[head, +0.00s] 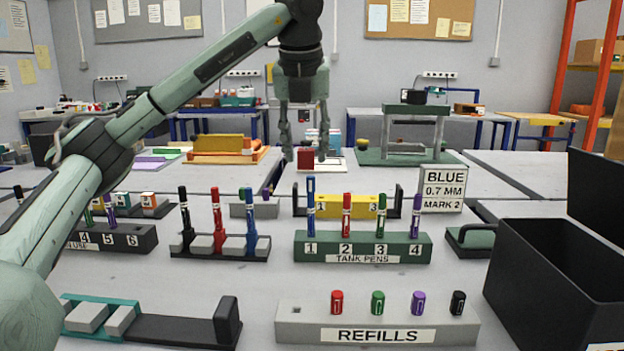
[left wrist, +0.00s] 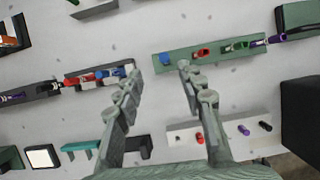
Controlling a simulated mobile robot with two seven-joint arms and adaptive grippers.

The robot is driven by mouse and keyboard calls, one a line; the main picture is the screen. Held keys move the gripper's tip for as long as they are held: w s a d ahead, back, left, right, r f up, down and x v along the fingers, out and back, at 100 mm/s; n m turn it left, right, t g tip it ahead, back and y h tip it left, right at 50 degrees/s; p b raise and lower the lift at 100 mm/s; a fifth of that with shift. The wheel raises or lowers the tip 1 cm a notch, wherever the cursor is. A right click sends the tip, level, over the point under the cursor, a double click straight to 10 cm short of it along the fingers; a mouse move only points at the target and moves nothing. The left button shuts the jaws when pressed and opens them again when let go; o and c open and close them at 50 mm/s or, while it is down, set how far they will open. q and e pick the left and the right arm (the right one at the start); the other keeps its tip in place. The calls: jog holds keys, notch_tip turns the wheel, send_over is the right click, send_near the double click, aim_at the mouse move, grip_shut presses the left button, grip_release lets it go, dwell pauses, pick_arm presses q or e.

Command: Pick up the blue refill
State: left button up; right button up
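The grey refills block (head: 300,331) stands at the front, with upright red (head: 337,302), green (head: 378,302), purple (head: 418,303) and black (head: 458,302) refills. I see no blue refill on it; its left end shows no refill. In the left wrist view the block (left wrist: 180,137) lies partly behind a finger. My right gripper is not in view.
A blue pen (head: 311,205) stands in tank slot 1, with red, green and purple beside it. A dark rack (head: 220,254) holds black, red and blue pens. A sign (head: 443,188) reads BLUE 0.7 MM MARK 2. A black bin (head: 550,300) stands at right.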

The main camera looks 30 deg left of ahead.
aim_at(311, 177)
pick_arm(q)
jog(key=b+x, duration=0.1)
jog(key=x, duration=0.1)
jog(key=shift+w+a+f, duration=0.1)
jog(key=shift+w+f, duration=0.2)
jog(key=x, duration=0.5)
jog(key=shift+d, duration=0.25)
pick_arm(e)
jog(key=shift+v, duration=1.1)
pick_arm(q)
jog(key=shift+c, duration=0.4)
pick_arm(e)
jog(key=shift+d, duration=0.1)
pick_arm(q)
jog(key=shift+w, duration=0.1)
grip_shut()
